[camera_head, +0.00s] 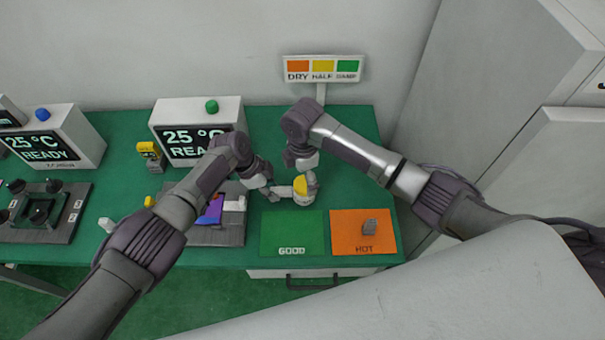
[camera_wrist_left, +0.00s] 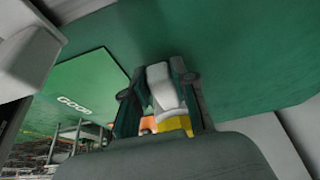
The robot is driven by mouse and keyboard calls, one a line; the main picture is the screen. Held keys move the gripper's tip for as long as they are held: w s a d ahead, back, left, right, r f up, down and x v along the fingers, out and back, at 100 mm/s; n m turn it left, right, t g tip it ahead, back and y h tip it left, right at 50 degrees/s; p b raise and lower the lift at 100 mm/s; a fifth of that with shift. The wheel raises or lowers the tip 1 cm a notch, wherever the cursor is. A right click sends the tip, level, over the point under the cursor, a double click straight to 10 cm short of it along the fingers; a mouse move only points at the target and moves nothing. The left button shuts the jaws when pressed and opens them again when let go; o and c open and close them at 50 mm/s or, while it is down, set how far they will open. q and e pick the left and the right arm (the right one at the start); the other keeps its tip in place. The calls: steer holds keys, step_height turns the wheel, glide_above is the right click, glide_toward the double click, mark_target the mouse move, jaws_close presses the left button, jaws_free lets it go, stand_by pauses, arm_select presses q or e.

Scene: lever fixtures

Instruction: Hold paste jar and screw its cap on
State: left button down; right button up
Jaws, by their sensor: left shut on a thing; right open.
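The paste jar (camera_head: 303,187), yellow and white, stands on the green bench in the middle of the head view. My left gripper (camera_head: 290,191) reaches it from the left and is shut on it. In the left wrist view a yellow part of the jar (camera_wrist_left: 176,124) shows between the dark fingers, beside a pale grey part. My right gripper (camera_head: 302,162) is open, just above and behind the jar, pointing down. I cannot tell whether it touches anything. I cannot make out a separate cap; the grippers partly cover the jar.
A display box (camera_head: 178,119) and a sign (camera_head: 322,68) stand behind. A dark fixture plate (camera_head: 225,235) is left of the green mat.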

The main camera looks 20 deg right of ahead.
mark_target(303, 185)
steer(key=shift+n, duration=0.5)
steer(key=shift+f, duration=0.1)
steer(key=shift+f, duration=1.45)
